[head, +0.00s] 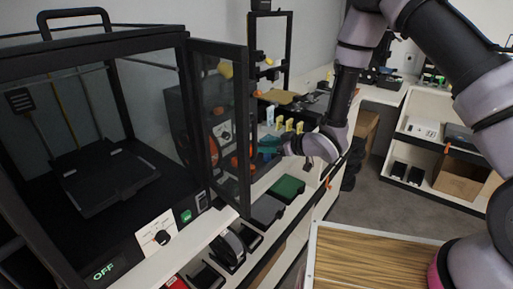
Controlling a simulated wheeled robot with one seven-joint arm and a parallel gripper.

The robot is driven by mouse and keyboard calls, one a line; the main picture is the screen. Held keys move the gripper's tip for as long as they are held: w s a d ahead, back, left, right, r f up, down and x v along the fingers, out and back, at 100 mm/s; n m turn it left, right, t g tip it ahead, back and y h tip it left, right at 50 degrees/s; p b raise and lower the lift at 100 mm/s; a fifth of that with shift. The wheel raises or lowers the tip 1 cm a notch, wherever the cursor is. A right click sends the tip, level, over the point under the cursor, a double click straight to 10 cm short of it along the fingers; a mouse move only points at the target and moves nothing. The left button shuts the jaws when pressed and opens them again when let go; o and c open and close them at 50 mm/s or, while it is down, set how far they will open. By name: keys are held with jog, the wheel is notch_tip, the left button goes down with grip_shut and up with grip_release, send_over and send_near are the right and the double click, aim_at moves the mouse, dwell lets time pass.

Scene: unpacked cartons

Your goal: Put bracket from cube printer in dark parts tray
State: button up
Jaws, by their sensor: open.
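The cube printer (98,140) is the large black-framed box at the left, its clear door (222,125) swung open toward the right. Its dark print bed (105,180) looks bare; I cannot make out a bracket on it. A dark grey tray (266,209) lies on the bench just right of the door and may be the dark parts tray. My gripper (284,147) is open, right of the printer door and above the bench, pointing left. A small teal thing (268,145) shows just beyond its fingertips; I cannot tell whether they touch.
A green tray (287,188) lies behind the grey one. Another open-frame machine (270,50) stands farther back. A wood-grained surface with a pale rim (313,255) is at the lower right. Grey floor (375,205) is free.

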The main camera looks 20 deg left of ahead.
jog(key=v, duration=0.6)
jog(key=w+d+r+m+t+h, duration=0.45)
jog(key=w+d+r, duration=0.45)
jog(key=d+r, duration=0.25)
jog(key=d+r+m+h, duration=0.4)
jog(key=d+r, duration=0.7)
jog(key=d, duration=0.1)
jog(key=s+d+r+m+h, duration=0.3)
jog(key=s+d+r+m, duration=0.3)
jog(key=s+d+r, duration=0.45)
jog(key=s+d+r+m+g, duration=0.1)
jog(key=s, duration=0.6)
jog(key=s+d+m+g+y, duration=0.1)
jog(key=s+m, duration=0.1)
jog(key=s, duration=0.5)
jog(key=shift+s+d+r, duration=0.2)
jog(key=shift+r, duration=0.2)
